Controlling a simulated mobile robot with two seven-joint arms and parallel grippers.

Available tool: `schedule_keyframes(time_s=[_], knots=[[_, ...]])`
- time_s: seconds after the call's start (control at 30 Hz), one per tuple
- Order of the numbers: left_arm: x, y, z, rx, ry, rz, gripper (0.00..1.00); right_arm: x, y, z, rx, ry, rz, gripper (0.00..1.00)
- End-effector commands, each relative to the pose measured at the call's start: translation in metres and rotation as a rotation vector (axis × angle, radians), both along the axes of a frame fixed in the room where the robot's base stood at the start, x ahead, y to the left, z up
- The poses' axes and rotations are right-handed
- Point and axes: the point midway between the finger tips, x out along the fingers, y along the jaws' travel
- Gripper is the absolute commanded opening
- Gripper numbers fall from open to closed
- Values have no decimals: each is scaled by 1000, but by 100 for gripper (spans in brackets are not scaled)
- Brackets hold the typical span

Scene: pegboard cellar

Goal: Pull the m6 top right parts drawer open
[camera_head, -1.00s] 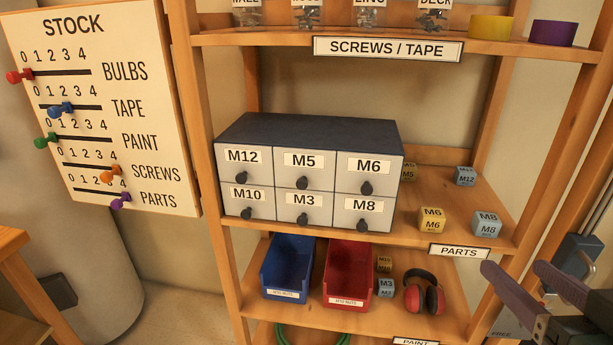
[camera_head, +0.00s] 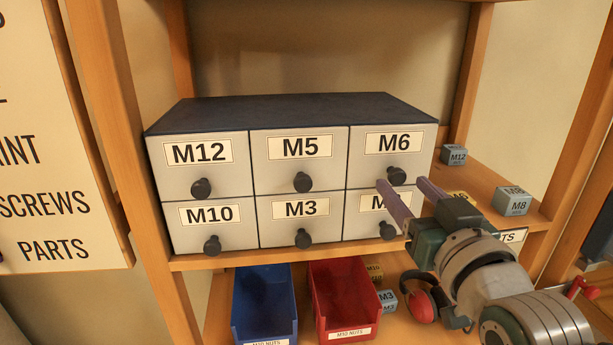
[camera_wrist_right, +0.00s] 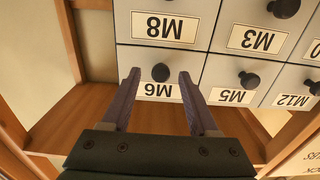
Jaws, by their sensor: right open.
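The grey parts cabinet (camera_head: 290,112) stands on the shelf with two rows of three drawers. The M6 drawer (camera_head: 362,168) is at its top right, shut, its front level with the others. Its round black knob (camera_head: 397,175) sticks out below the M6 label. My right gripper (camera_head: 403,184) is open in front of the M6 drawer. In the right wrist view, which is upside down, the M6 knob (camera_wrist_right: 161,72) shows between the two spread fingertips (camera_wrist_right: 159,75). Neither finger visibly touches it. My right arm partly hides the M8 drawer (camera_head: 358,228) below. My left gripper is out of view.
A blue bin (camera_head: 263,290) and a red bin (camera_head: 345,285) stand on the shelf below. Labelled blocks, M12 (camera_head: 455,156) and M8 (camera_head: 513,202), sit right of the cabinet. Wooden shelf posts (camera_head: 120,150) rise at both sides.

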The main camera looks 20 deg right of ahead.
Motion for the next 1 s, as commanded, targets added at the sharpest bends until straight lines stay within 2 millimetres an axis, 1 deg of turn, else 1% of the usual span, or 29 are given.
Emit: schedule_keyframes(time_s=[0.03,0.1,0.2,0.47,0.57,1.0], knots=[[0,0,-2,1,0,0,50,7,-2,-1,-1,-1,0,60],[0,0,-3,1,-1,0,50,13,-3,-1,-1,1,0,60],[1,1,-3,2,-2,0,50,18,-5,-1,-1,2,0,60],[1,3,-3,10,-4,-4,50,19,-5,-1,0,2,0,60],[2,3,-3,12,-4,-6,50,19,-5,-1,0,2,0,50],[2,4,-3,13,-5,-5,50,19,-4,-1,0,2,0,1]])
